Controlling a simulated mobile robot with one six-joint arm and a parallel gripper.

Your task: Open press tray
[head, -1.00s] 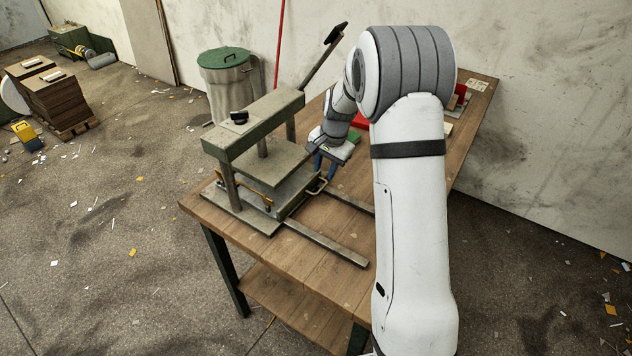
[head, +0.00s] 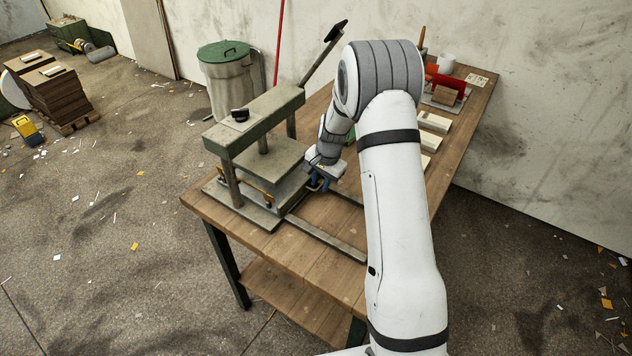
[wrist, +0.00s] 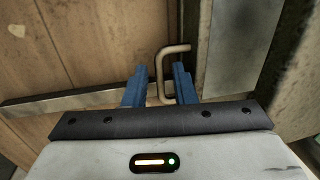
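The press (head: 262,125) stands on the wooden bench, its long lever raised. The press tray (head: 292,190) sits in the press under the upper plate, at the inner end of two metal rails (head: 330,240). In the wrist view the tray's bent-rod handle (wrist: 161,78) sticks out from its grey front. My gripper (head: 319,180) is at the tray's front in the head view, where it hides the handle. In the wrist view its blue fingers (wrist: 160,72) are apart, one on each side of the handle's bar, with gaps visible. The right finger overlaps the handle's loop.
The bench (head: 310,212) is clear in front of the tray, between the rails. Pale blocks (head: 434,122) and a red item (head: 448,84) lie on its far right part, past my arm. A bin (head: 226,80) stands behind the press.

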